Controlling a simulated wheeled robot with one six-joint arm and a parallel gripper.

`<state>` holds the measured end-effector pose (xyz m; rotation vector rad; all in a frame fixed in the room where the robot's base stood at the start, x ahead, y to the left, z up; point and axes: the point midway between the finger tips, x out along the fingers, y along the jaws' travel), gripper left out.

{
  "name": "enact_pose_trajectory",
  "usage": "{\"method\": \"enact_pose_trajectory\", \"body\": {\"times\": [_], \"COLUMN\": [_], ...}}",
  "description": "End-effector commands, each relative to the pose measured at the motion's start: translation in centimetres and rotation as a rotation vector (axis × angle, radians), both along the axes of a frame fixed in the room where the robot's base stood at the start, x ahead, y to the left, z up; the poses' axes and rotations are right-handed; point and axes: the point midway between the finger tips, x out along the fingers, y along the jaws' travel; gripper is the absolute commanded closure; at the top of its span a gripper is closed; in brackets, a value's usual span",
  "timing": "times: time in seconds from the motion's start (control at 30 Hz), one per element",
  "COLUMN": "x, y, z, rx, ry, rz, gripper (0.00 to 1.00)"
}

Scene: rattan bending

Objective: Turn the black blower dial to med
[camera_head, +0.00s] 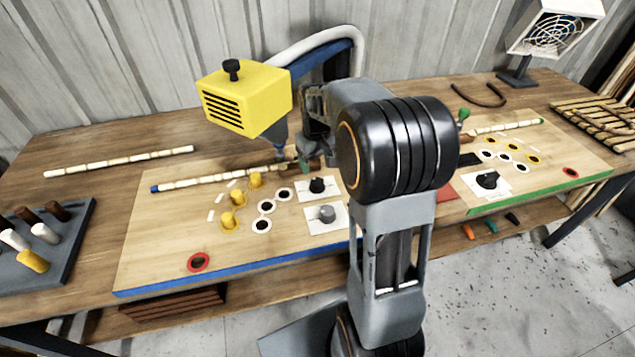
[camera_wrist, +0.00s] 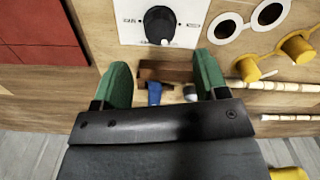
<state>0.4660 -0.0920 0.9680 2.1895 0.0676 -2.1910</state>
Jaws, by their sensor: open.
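The black dial (camera_head: 317,185) is a round knob on a small white panel on the left board. In the wrist view the black dial (camera_wrist: 160,25) is at the top centre, with a white mark on its lower edge. Small print on its panel (camera_wrist: 130,22) is too small to read. My gripper (camera_wrist: 163,72) is open, its two green fingers apart, with the dial beyond the fingertips and not between them. In the head view my gripper (camera_head: 304,162) is just behind the dial, partly hidden by my arm.
A grey dial (camera_head: 327,213) sits in front of the black one. Another black dial (camera_head: 488,179) is on the right board. A yellow blower (camera_head: 245,97) stands behind the board. Yellow pegs (camera_head: 256,180) are left of the dials. A brown block (camera_wrist: 165,72) shows between my fingers.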

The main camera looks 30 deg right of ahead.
Motion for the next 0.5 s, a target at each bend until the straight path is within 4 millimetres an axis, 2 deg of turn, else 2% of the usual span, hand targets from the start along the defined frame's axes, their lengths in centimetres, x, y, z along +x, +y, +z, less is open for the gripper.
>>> {"method": "enact_pose_trajectory", "body": {"times": [0.03,0.2,0.5], "x": [-0.1,0.0,0.0], "y": [0.0,0.0,0.0], "z": [-1.2,-4.1,-7.2], "rx": [0.002,0.001,0.0], "ry": [0.005,0.003,0.0], "rz": [0.0,0.0,0.0], "gripper": [0.33,0.33,0.33]}}
